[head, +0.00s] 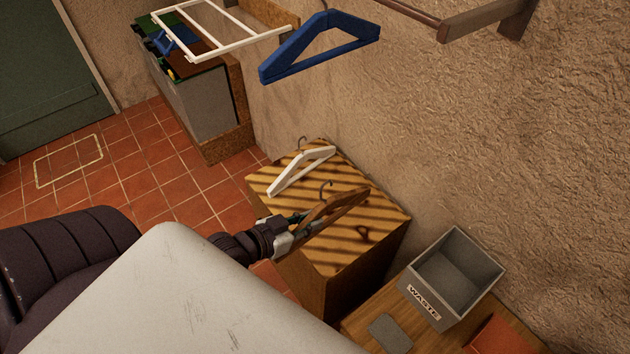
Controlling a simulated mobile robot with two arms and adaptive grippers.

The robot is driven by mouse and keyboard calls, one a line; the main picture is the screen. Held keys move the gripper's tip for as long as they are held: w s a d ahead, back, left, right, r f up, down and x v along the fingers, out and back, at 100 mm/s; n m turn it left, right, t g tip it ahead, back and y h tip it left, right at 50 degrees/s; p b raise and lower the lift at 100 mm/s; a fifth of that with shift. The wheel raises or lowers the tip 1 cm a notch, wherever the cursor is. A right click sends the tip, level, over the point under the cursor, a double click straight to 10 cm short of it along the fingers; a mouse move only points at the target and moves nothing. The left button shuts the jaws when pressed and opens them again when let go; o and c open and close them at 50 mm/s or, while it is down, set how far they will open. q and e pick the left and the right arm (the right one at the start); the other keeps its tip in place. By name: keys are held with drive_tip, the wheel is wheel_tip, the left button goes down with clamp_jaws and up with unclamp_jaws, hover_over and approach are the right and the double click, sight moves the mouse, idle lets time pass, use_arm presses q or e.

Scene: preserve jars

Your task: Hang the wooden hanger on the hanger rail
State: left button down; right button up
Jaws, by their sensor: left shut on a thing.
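The wooden hanger (343,204) is brown with a dark metal hook pointing up. My left gripper (295,224) is shut on its near left end and holds it in front of a striped-top cabinet; I cannot tell how far above the top it is. A brown rail (410,12) with a wooden wall bracket is at the top right, partly cut off by the frame edge; it looks like the hanger rail. A blue hanger (318,46) is up at the top middle; what its hook hangs on is out of frame. My right gripper is not in view.
A white hanger (300,170) lies on the striped cabinet top (380,217). A grey waste bin (452,278) stands on a wooden surface at the lower right. A white slatted rack (232,45) juts out at the upper left. The rough wall bounds the right side.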

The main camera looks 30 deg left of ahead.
use_arm(q)
drive_tip(key=s+r+p, duration=0.3)
drive_tip(key=s+p, duration=0.1)
drive_tip(key=s, duration=0.3)
drive_tip(key=shift+r+p, duration=0.2)
drive_tip(key=shift+p, duration=0.2)
drive_tip(key=shift+w, duration=0.1)
idle(0.9)
